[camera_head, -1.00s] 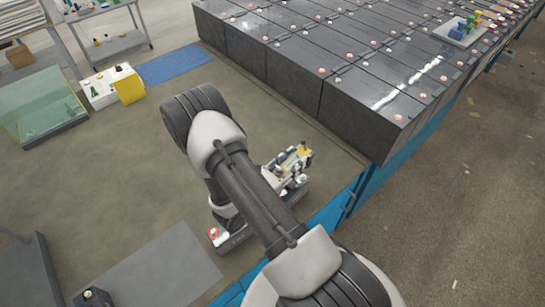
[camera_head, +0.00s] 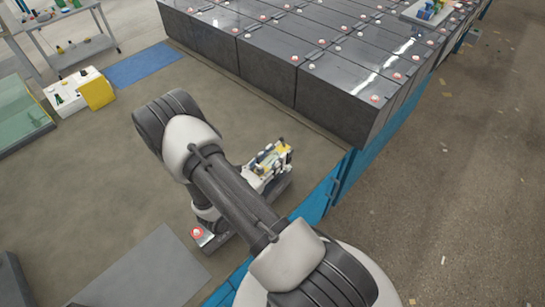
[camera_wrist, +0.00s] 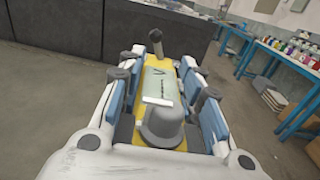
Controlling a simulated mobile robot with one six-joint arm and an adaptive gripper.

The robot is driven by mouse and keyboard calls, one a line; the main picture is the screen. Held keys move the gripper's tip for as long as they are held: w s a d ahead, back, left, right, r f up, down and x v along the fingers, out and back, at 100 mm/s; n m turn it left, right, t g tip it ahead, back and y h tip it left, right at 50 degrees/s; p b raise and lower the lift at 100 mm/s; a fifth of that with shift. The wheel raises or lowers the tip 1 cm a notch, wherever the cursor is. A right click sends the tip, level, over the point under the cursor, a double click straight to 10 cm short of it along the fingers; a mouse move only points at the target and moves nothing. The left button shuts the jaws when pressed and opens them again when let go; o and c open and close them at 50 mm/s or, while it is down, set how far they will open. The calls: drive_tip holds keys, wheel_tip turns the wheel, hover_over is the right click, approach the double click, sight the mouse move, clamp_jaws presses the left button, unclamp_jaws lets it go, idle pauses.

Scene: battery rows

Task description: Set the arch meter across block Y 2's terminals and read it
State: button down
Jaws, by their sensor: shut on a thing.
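The arch meter (camera_wrist: 162,67) is in my gripper in the wrist view. It has a yellow body, a pale face with a dark marking, and a dark stub at its far end. My gripper (camera_wrist: 160,88) is shut on it, with blue-padded fingers along both sides. In the head view my gripper (camera_head: 268,163) with the meter is held out over the floor area, apart from and nearer than the rows of dark battery blocks (camera_head: 335,95). The blocks carry red and pale terminals on top. I cannot tell which block is Y 2.
A blue rail (camera_head: 340,185) runs along the blocks' right side. A tray (camera_head: 422,14) with coloured items sits on the far blocks. A white and yellow box (camera_head: 95,92), a blue mat (camera_head: 142,65) and a grey mat (camera_head: 150,270) are on the left. Open floor lies between.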

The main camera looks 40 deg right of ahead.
sight(272, 159)
drive_tip(key=shift+f+b, duration=0.5)
drive_tip(key=shift+f, duration=0.4)
drive_tip(key=shift+f+b, duration=1.1)
drive_tip(key=shift+f, duration=0.1)
idle(1.0)
drive_tip(key=c, duration=1.1)
unclamp_jaws()
drive_tip(key=shift+o, duration=0.2)
wheel_tip(272, 159, up, 10)
drive_tip(key=shift+r, duration=0.1)
